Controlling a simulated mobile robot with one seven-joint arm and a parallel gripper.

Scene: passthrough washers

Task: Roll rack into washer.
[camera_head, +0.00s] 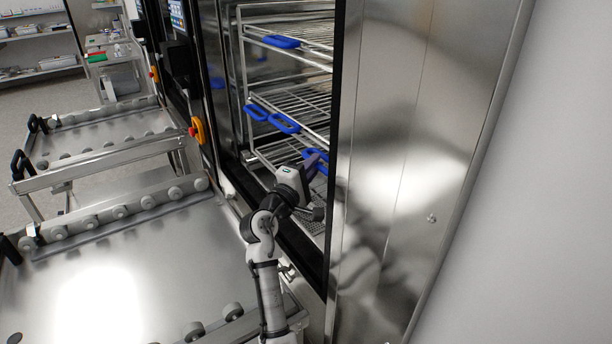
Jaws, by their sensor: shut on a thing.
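The wire rack (292,92) stands upright inside the open washer (213,60), its shelves one above another. Blue handles show on it: one on the top shelf (281,41), two at the middle shelf (284,122), and one low down (316,158). My gripper (312,166) reaches from below into the washer opening and is shut at the low blue handle. The gripper body hides part of that handle and the fingertips. The rack's right side is hidden by the washer's steel front panel (400,150).
A steel transfer cart (110,265) with grey rollers along its edges stands at the washer's opening, its top bare. A second roller cart (100,140) stands farther back. An orange and red switch (197,130) is on the washer front. A white wall is at right.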

